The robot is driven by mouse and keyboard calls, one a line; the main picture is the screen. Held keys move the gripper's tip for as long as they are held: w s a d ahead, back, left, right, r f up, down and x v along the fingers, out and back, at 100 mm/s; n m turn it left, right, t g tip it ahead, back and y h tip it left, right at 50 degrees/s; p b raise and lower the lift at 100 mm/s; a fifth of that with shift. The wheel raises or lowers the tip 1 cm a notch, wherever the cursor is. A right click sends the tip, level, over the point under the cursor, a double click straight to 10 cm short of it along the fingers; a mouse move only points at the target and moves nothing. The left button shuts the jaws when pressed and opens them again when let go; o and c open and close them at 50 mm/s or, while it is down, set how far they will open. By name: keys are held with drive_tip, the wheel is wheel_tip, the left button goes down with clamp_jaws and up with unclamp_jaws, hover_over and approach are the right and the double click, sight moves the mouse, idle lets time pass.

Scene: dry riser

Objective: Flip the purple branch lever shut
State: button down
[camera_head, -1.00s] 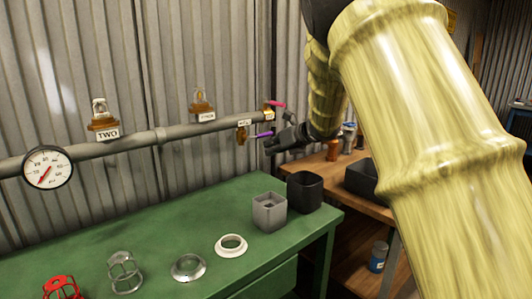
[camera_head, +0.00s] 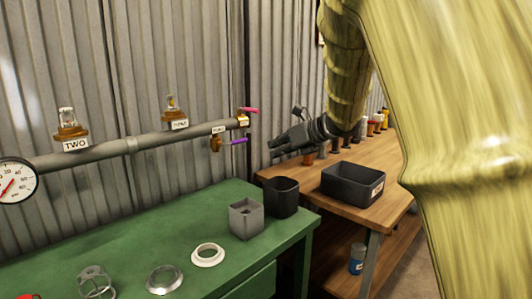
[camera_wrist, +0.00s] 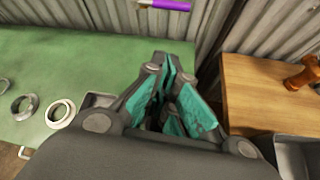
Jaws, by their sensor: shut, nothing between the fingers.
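The purple branch lever (camera_head: 238,141) sticks out to the right from a brass valve (camera_head: 215,144) under the right end of the grey pipe (camera_head: 105,149). In the wrist view the purple lever (camera_wrist: 172,5) lies sideways at the top edge, beyond the fingertips. My gripper (camera_head: 273,149) is to the right of the lever, a little lower in the head view, and apart from it. Its teal-padded fingers (camera_wrist: 172,62) are closed together with nothing between them. A pink lever (camera_head: 251,111) sits above the purple one at the pipe's end.
The green bench (camera_head: 130,235) carries a grey square cup (camera_head: 246,220), a dark cup (camera_head: 282,198), a white ring (camera_head: 208,255) and a metal ring (camera_head: 164,279). A wooden bench (camera_head: 325,206) with a black bin (camera_head: 352,181) stands right. A corrugated wall is behind the pipe.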

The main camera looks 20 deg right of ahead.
drive_tip(key=shift+a+v, duration=0.15)
drive_tip(key=shift+v, duration=1.1)
drive_tip(key=shift+a+v, duration=0.1)
drive_tip(key=shift+v, duration=1.15)
drive_tip(key=shift+s+a, duration=0.1)
drive_tip(key=shift+s, duration=0.05)
